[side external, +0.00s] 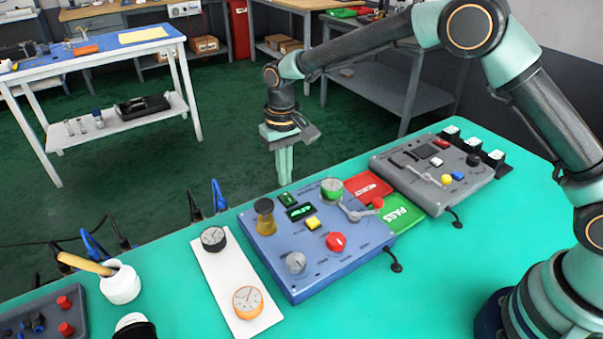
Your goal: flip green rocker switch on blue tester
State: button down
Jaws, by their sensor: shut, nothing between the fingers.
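The blue tester (268,252) lies on the green bench top in the middle of the side external view. A small dark green part, apparently the green rocker switch (287,199), sits at its far edge; which way it is tipped is too small to tell. My gripper (285,180) points down with its pale green fingers together and empty. Its tips appear just above the switch in the picture, at the tester's far side. A gap in height or depth cannot be judged from this one view.
A red knob (336,241) is nearer. A grey tester (432,172) lies right; a white board with gauges (226,275) lies left.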

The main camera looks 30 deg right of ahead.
aim_at(286, 195)
jog(key=shift+f, duration=1.5)
jog(key=shift+w+f, duration=0.1)
jog(key=shift+f, duration=0.1)
jog(key=shift+s+r, duration=0.2)
jog(key=shift+s, duration=0.65)
jog(key=shift+r, duration=0.15)
